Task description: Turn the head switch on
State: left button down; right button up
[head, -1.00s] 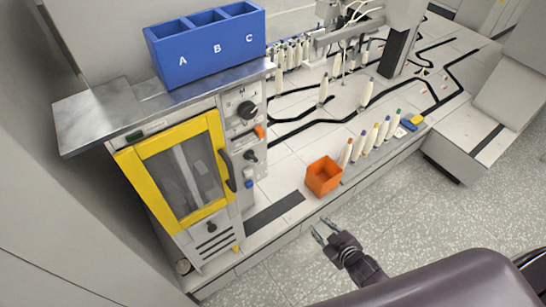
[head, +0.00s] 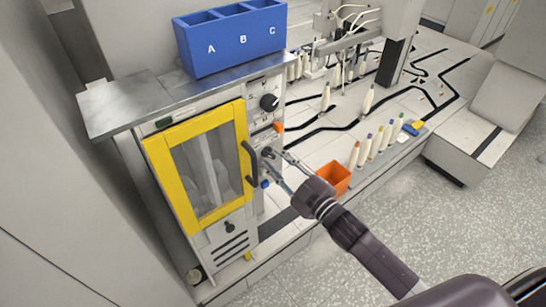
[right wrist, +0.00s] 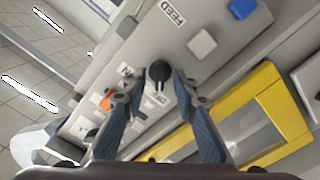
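A black rotary switch (head: 267,153) sits on the grey control panel, right of the machine's yellow-framed door. In the right wrist view the same black switch (right wrist: 158,74) lies between my fingertips, with a small light label below it that I cannot read fully. My right gripper (head: 276,161) is in front of the panel at this switch; in the wrist view its fingers (right wrist: 157,85) are open, one on either side of the knob. I cannot tell whether they touch it. My left gripper is not in view.
A larger black knob (head: 269,102) and an orange control (head: 278,126) are above on the panel; a blue button (right wrist: 201,43) is near the FEED label. The door handle (head: 250,165) is close to the left. An orange box (head: 336,178) and several bobbins stand at right.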

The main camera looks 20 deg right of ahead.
jog(key=shift+x, duration=0.8)
jog(key=shift+c, duration=0.7)
grip_shut()
